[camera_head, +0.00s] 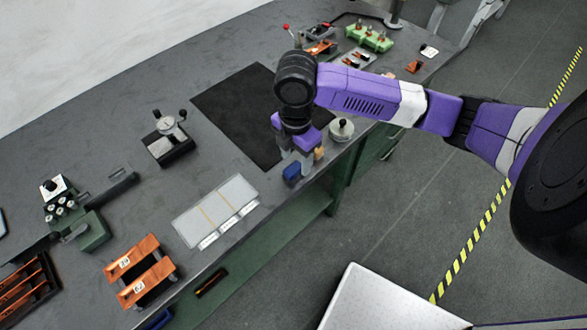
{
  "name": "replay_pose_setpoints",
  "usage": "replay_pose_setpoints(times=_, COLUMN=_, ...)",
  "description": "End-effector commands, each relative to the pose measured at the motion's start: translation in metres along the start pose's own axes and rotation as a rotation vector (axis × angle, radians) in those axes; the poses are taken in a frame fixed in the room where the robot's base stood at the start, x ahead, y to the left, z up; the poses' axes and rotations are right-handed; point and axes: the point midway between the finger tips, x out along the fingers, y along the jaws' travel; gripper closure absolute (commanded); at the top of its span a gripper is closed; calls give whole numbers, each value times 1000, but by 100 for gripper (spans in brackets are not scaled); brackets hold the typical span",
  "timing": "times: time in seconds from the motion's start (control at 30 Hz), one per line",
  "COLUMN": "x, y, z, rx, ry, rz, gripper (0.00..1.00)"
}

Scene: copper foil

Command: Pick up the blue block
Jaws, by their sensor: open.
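The blue block (292,171) is on the dark grey workbench near its front edge, just below and left of my gripper. My gripper (302,165) points down at the end of my purple and white arm. It is open and close to the block. My wrist and gripper hide part of the area behind the block. I cannot tell from this view whether a finger touches it.
A black mat (235,112) lies behind my gripper. A round metal piece (341,130) and a small tan object (319,154) are close on the right. A clear sectioned tray (215,211) lies to the left.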

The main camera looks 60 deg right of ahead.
Motion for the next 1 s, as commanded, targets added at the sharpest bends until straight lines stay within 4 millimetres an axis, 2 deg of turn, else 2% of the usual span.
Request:
replay_pose_setpoints(times=0.4, x=48, y=7, z=0, rx=2, ry=1, rz=1, gripper=45)
replay_pose_setpoints(times=0.67, x=51, y=8, z=0, rx=1, ry=1, rz=3, gripper=45)
replay_pose_setpoints(times=0.93, x=51, y=8, z=0, rx=2, ry=1, rz=3, gripper=96)
replay_pose_setpoints(times=1.0, x=51, y=8, z=0, rx=2, ry=1, rz=3, gripper=100)
